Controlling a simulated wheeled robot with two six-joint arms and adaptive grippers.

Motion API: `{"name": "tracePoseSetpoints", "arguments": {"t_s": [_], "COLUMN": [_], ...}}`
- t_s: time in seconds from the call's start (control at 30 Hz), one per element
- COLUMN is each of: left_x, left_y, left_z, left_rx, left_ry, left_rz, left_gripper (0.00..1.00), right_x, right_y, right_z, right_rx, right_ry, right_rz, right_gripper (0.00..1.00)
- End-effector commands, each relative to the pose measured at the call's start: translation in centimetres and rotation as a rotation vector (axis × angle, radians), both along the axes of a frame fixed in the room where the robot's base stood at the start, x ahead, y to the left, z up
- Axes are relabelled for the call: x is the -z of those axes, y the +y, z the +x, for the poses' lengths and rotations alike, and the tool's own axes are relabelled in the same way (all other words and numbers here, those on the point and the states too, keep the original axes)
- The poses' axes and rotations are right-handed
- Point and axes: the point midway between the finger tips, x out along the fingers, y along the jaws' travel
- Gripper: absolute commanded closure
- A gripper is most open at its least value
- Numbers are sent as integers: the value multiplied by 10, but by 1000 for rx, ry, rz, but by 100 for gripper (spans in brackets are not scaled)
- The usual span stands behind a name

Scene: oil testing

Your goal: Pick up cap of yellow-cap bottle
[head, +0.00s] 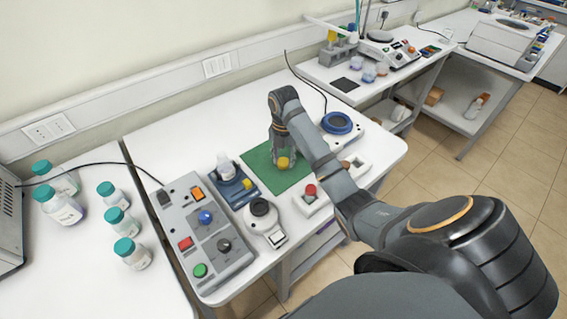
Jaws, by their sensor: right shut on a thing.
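My right gripper (281,148) points down over the green mat (259,169) on the middle table. It is shut on the yellow cap (283,163), which shows at its fingertips. The bottle's body cannot be made out; from this angle I cannot tell whether the cap touches anything below it. My left gripper is not in view.
Left of the mat are a blue device (237,194) with a white item on it, a grey control box (203,238) and a white-black instrument (264,222). A white tray (311,203) with a red-topped item and a round blue device (338,123) are near my arm. Teal-capped bottles (63,208) stand left.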

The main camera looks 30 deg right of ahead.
Motion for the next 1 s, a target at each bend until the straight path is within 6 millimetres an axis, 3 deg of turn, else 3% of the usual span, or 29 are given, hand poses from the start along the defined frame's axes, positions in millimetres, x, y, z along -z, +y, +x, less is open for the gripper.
{"name": "tracePoseSetpoints", "arguments": {"t_s": [0.37, 0.6, 0.87, 1.0], "left_x": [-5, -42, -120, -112], "left_y": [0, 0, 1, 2], "left_z": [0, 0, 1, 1], "left_rx": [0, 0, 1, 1], "left_ry": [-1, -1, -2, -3], "left_rz": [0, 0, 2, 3], "left_gripper": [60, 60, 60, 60], "right_x": [-5, -44, -108, -110], "right_y": [0, 0, -3, -6], "right_z": [0, -1, -53, -97], "right_rx": [0, 0, -1, -4], "right_ry": [-1, -1, 2, 1], "right_rz": [1, -1, -5, -11], "right_gripper": [75, 75, 75, 75]}}
